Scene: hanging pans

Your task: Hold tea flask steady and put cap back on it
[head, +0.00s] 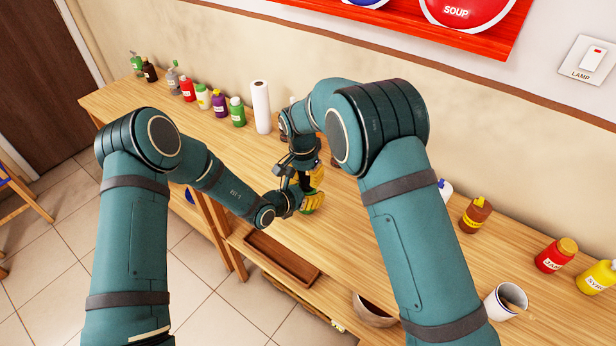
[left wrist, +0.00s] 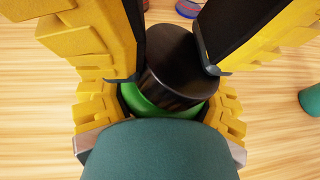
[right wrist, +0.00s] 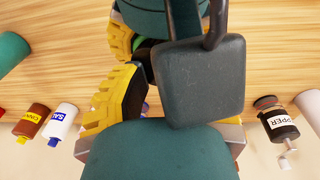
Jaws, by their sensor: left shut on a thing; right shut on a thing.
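The tea flask is green; only a strip of it (left wrist: 150,106) shows in the left wrist view, and a small bit (right wrist: 146,44) in the right wrist view. My left gripper (left wrist: 165,112) is shut around it over the table. A black cylindrical cap (left wrist: 176,65) stands above the green part, looking slightly tilted. My right gripper (left wrist: 168,72) is shut on the cap from above. The two grippers meet closely in the head view, the right one (head: 316,178) above the left one (head: 309,201). Whether the cap is seated on the flask cannot be told.
The wooden table (head: 345,220) is clear around the grippers. Several bottles and a paper roll (head: 261,107) stand along the wall. At the right are a brown bottle (head: 475,216), a red jar (head: 557,255) and a white mug (head: 506,301). A tray (head: 283,258) lies on the lower shelf.

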